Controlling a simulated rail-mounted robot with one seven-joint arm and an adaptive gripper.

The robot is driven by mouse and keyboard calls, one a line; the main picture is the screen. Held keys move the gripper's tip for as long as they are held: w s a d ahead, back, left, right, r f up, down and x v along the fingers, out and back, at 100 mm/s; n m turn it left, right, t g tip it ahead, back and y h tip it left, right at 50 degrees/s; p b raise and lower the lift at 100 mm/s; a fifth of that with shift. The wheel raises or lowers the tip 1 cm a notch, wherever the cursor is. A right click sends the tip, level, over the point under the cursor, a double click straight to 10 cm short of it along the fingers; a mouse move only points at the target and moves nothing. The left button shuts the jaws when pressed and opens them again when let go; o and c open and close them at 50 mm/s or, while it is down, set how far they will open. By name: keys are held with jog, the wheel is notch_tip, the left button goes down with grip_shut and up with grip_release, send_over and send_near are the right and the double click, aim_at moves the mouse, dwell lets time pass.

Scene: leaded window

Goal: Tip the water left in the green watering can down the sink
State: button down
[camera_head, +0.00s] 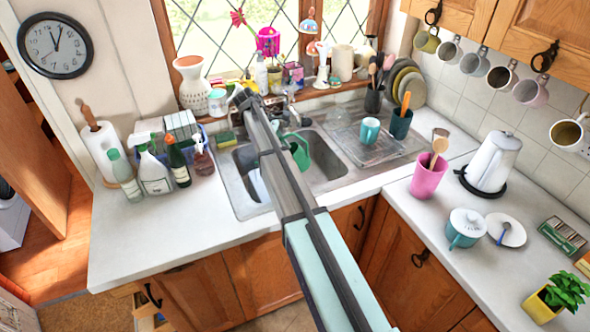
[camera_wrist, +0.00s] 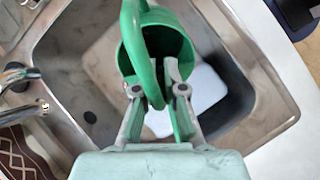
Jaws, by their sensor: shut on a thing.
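The green watering can (camera_wrist: 183,45) is held by my gripper (camera_wrist: 158,88), whose jaws are shut on its handle. In the wrist view I look down past its open rim, and it is above the sink basin. In the head view the can (camera_head: 302,153) shows as a small green part to the right of my arm, over the sink (camera_head: 325,165). My arm hides the rest of it and the gripper. Whether water is in the can, or flowing from it, I cannot tell.
A metal tap (camera_wrist: 22,78) stands at the left of the wrist view. A pale object (camera_wrist: 200,90) lies in the basin. Bottles (camera_head: 155,172) stand left of the sink. A teal mug (camera_head: 370,130) sits on the drainer to the right. The window sill behind is crowded.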

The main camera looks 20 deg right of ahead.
jog(key=shift+w+a+r+g+h, duration=0.25)
jog(key=shift+a+r+h, duration=0.15)
jog(key=shift+r+h, duration=0.1)
jog(key=shift+w+a+r+g+h, duration=0.1)
jog(key=shift+a+r+g+h, duration=0.15)
jog(key=shift+a+r+h, duration=0.2)
dwell(7.0)
